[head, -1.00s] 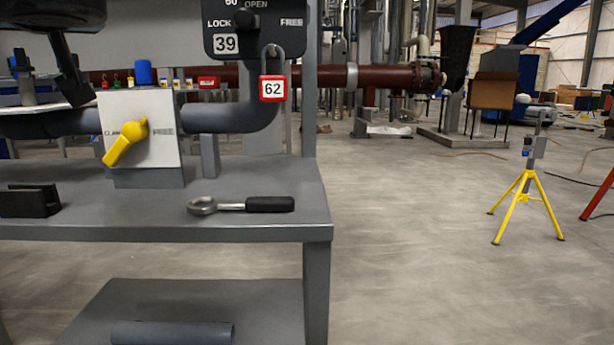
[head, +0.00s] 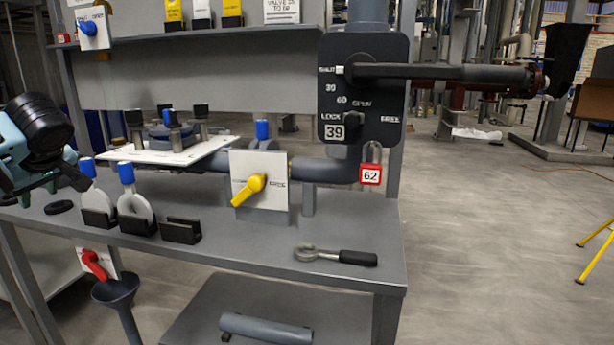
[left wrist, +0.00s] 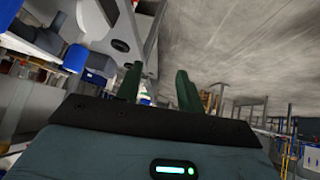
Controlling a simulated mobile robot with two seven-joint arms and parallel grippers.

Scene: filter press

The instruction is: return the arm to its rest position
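My left gripper (head: 50,184) is at the far left of the head view, beside the left end of the grey bench (head: 345,235). It appears apart from the bench things, though its height above the bench is hard to judge. In the left wrist view its two dark green fingers (left wrist: 158,88) stand apart with nothing between them. The gripper is open and empty. The light blue and black wrist shows behind it in the head view. My right gripper is not in view.
The bench holds a white plate (head: 205,150) with black posts, a yellow-handled valve block (head: 242,192), a ring tool (head: 350,258) and black holders (head: 180,230). A red padlock (head: 370,174) hangs under a black panel (head: 388,110) with a long dark lever (head: 450,72). Open floor lies right.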

